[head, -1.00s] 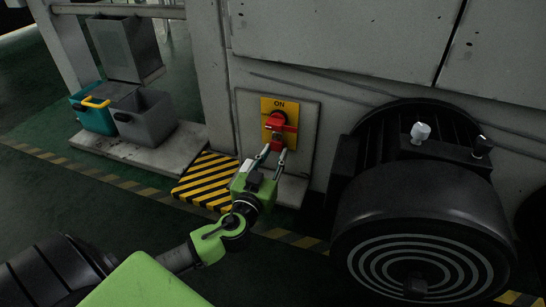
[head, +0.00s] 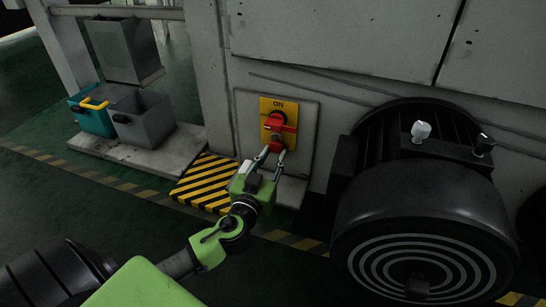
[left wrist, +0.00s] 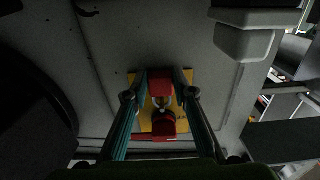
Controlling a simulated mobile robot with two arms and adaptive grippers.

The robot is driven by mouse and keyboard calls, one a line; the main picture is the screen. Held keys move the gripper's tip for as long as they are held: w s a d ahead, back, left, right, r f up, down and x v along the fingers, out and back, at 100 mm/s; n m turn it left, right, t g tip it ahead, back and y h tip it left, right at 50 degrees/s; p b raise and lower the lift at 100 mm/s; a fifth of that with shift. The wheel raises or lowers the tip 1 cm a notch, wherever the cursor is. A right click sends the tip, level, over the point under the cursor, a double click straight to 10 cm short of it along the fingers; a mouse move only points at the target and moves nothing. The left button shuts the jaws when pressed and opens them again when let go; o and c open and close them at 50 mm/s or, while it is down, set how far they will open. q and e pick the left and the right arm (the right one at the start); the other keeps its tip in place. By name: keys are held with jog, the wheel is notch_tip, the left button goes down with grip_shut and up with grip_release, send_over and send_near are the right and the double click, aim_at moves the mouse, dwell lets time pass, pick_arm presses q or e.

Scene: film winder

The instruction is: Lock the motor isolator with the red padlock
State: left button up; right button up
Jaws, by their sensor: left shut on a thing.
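The motor isolator is a yellow plate (head: 265,104) marked ON, with a red rotary handle (head: 278,120), on the grey machine wall. My left gripper (head: 273,153) is just below the handle, its two fingers pointing up at it. It is shut on the red padlock (left wrist: 160,82), whose red body shows between the fingertips in the left wrist view. A pale metal shackle (left wrist: 162,102) shows between the padlock body and the red handle (left wrist: 165,122). I cannot tell whether the shackle passes through the handle. My right gripper is not in view.
A large black motor (head: 420,215) with a ringed face stands close on the right. A striped yellow-black floor block (head: 204,182) lies below left of the isolator. Teal (head: 92,118) and grey (head: 146,122) bins stand on a ledge at the left. The floor in front is clear.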

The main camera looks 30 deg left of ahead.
pick_arm(q)
jog(key=o, duration=1.2)
jog(key=shift+f, duration=0.1)
jog(key=v, duration=1.2)
